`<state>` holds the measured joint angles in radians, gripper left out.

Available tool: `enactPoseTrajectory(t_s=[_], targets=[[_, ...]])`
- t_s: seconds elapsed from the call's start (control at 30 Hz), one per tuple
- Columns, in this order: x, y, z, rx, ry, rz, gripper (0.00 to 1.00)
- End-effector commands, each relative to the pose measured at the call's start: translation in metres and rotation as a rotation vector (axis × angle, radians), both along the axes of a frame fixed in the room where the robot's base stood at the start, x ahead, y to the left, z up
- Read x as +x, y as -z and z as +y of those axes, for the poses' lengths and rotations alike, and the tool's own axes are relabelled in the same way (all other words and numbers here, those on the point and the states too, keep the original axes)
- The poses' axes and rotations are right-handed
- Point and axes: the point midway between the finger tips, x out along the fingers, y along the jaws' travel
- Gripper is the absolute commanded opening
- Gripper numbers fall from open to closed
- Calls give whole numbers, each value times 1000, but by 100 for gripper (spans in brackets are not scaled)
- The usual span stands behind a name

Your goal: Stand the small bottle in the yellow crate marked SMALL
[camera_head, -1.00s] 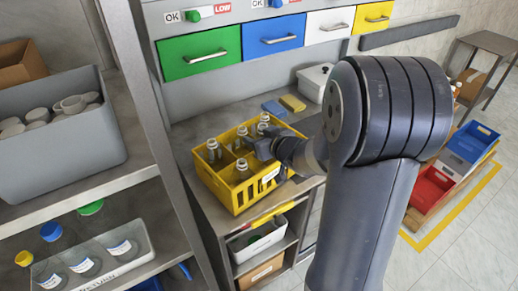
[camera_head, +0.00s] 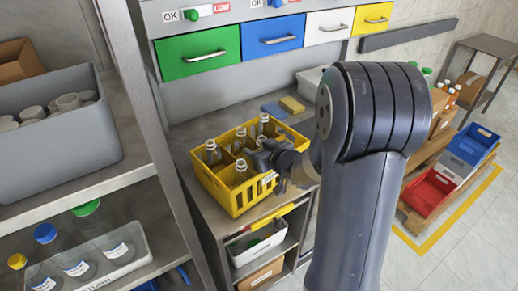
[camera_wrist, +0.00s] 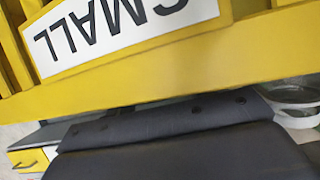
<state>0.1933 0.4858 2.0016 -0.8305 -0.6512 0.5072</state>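The yellow crate (camera_head: 236,200) stands on a grey bench in the head view, with several clear bottles inside, among them a left one (camera_head: 212,155) and a front one (camera_head: 240,172). My gripper (camera_head: 262,160) is at the crate's right front side, close to its rim and overlapping the bottles there. Its fingertips are too small and hidden to show whether they are open or hold a bottle. In the wrist view the crate's yellow wall (camera_wrist: 200,62) is very close, with its white SMALL label (camera_wrist: 120,30) upside down. No bottle shows in that view.
A blue block (camera_head: 272,110) and a yellow one (camera_head: 291,105) lie behind the crate. A steel post (camera_head: 150,130) and shelf with a grey bin (camera_head: 60,150) stand at left. A white bin (camera_head: 258,245) sits below the bench. Red and blue crates (camera_head: 430,190) are at right.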

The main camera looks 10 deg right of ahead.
Motion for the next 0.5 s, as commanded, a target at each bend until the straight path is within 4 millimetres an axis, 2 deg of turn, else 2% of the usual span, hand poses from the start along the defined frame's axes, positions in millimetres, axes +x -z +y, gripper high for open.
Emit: enactPoseTrajectory(t_s=[0.03,0.27,0.5], targets=[[0,0,0,0,0,0,54],[0,-1,0,0,0,0,73],[0,-1,0,0,0,0,73]])
